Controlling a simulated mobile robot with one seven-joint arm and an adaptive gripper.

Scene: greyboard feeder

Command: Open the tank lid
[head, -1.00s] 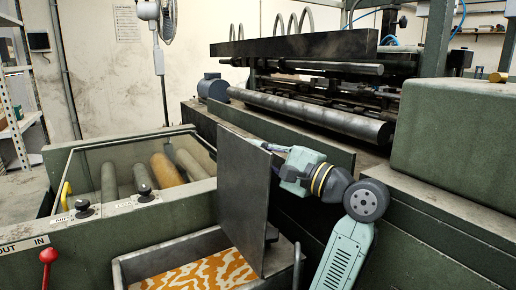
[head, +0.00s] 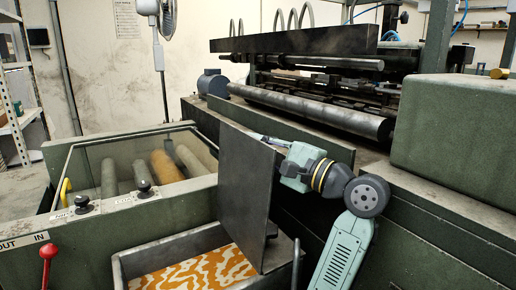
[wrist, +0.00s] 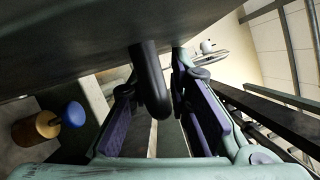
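The tank lid is a dark square plate (head: 245,195) standing almost upright over the tank (head: 190,245) in the head view. The tank is open below it and shows an orange and white patterned content (head: 205,272). My gripper is behind the lid's right side in the head view, its fingertips hidden there. In the wrist view the lid's dark underside or face (wrist: 70,45) fills the upper left. A dark rounded handle bar (wrist: 151,85) projects from it between my gripper's fingers (wrist: 155,90). The fingers stand apart on either side of the bar, with gaps visible.
A glass-topped trough with rollers (head: 165,165) lies left of the lid. A red knob (head: 48,252) is at front left. Large machine rollers (head: 310,108) lie behind, and a green housing (head: 455,130) stands right of my arm.

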